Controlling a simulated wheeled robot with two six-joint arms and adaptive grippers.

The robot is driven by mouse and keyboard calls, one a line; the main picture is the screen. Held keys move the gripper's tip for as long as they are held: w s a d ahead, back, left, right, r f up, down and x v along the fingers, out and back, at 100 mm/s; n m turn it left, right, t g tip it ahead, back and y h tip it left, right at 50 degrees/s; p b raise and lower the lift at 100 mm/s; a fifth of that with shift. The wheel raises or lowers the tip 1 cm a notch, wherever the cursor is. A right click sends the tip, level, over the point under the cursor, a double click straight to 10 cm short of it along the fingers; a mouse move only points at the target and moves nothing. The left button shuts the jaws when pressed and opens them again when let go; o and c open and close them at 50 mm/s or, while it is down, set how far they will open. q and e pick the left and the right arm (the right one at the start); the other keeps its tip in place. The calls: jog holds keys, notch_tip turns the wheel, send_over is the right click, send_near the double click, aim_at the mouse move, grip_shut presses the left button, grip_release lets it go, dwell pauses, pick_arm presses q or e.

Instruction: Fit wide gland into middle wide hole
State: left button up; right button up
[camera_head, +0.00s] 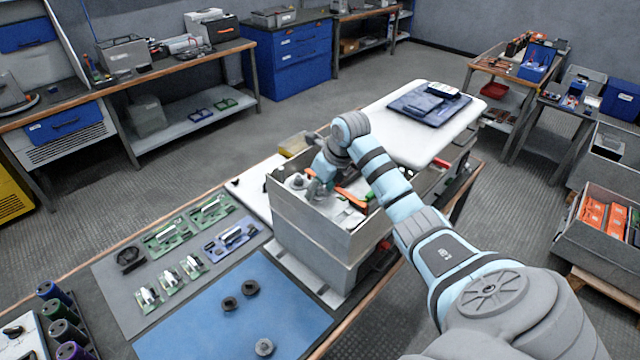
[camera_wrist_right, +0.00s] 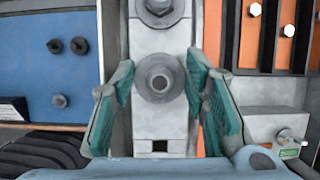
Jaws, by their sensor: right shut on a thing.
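My right gripper (camera_head: 325,172) is down inside the open grey metal box (camera_head: 318,245). In the right wrist view its teal-padded fingers (camera_wrist_right: 160,100) stand either side of a grey round wide gland (camera_wrist_right: 160,78), shut on it. The gland lies over the middle of a pale grey strip (camera_wrist_right: 146,122); whether it is in a hole or above it I cannot tell. The hole under it is hidden. Another round gland (camera_wrist_right: 158,5) sits farther along the strip; a gland also shows in the box in the head view (camera_head: 297,182). My left gripper is out of view.
Three loose glands, two dark (camera_head: 250,287) (camera_head: 229,304) and one grey (camera_head: 264,347), stand on the blue mat (camera_head: 190,335). Circuit boards (camera_head: 168,238) lie on a grey mat. Orange parts (camera_wrist_right: 250,35) and the box walls are close to my right gripper.

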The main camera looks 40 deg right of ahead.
jog(key=shift+f, duration=0.1)
jog(key=shift+c, duration=0.4)
jog(key=shift+s, duration=0.15)
jog(key=shift+s+r, duration=0.2)
jog(key=shift+r, duration=0.05)
jog(key=shift+c, duration=0.2)
jog(key=shift+w, duration=0.3)
jog(key=shift+s, duration=0.1)
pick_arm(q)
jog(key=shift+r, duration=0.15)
pick_arm(e)
jog(key=shift+m+p, duration=0.3)
jog(key=shift+p, duration=0.2)
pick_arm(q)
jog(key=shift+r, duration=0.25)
